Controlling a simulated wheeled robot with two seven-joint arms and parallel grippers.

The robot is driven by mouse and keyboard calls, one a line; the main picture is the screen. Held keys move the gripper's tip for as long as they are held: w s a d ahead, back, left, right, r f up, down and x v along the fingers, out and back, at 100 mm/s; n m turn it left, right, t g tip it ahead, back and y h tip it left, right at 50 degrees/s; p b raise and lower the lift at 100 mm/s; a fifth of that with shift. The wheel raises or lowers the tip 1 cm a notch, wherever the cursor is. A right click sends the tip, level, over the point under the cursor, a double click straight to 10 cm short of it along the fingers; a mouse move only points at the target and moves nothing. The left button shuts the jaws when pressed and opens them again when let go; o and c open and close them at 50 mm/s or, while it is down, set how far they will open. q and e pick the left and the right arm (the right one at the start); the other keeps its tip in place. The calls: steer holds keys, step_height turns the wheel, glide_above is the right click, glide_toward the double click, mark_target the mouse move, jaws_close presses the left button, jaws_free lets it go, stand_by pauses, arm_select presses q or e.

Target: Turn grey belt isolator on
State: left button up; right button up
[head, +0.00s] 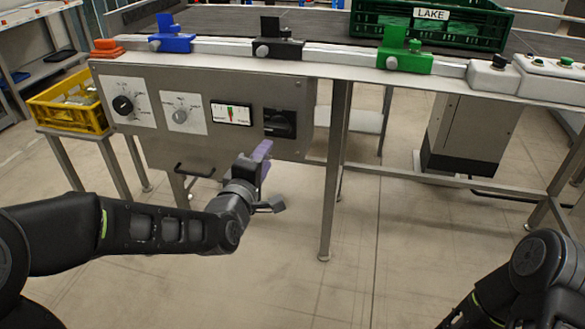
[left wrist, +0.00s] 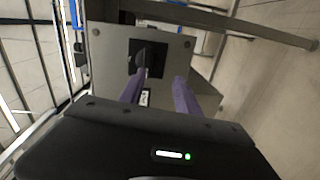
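The isolator (head: 280,123) is a black rotary switch on a black square plate, at the right end of the grey control panel (head: 225,155). Its handle looks roughly level in the head view; I cannot read its markings. It also shows in the left wrist view (left wrist: 146,57), ahead of the fingers. My left gripper (head: 263,152) is just below and in front of the isolator, apart from it. In the left wrist view its two purple fingers (left wrist: 159,88) stand apart with nothing between them. My right arm is at the lower right, its gripper out of view.
A bar handle (head: 195,171) juts out below. Blue (head: 172,40), black (head: 278,45) and green (head: 404,58) fixtures line the conveyor edge above. A table leg (head: 336,170) stands to the right.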

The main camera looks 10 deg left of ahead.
mark_target(276, 130)
arm_select(q)
steer(key=shift+d+r+n+t+b, duration=0.1)
steer(key=shift+r+n+t+b, duration=0.5)
steer(key=shift+r, duration=0.3)
arm_select(e)
steer(key=f, duration=0.1)
steer(key=d+f, duration=0.1)
steer(key=shift+w+f, duration=0.2)
steer(key=shift+f, duration=0.15)
arm_select(q)
steer(key=shift+w, duration=0.15)
steer(key=w, duration=0.3)
steer(key=w+b, duration=0.1)
steer(key=w, duration=0.2)
steer(key=shift+w+d+f, duration=0.1)
steer(key=shift+d+f, duration=0.05)
steer(key=shift+d, duration=0.05)
steer(key=shift+w, duration=0.7)
arm_select(e)
steer(key=shift+f, duration=0.65)
arm_select(q)
steer(key=shift+c, duration=0.6)
jaws_close()
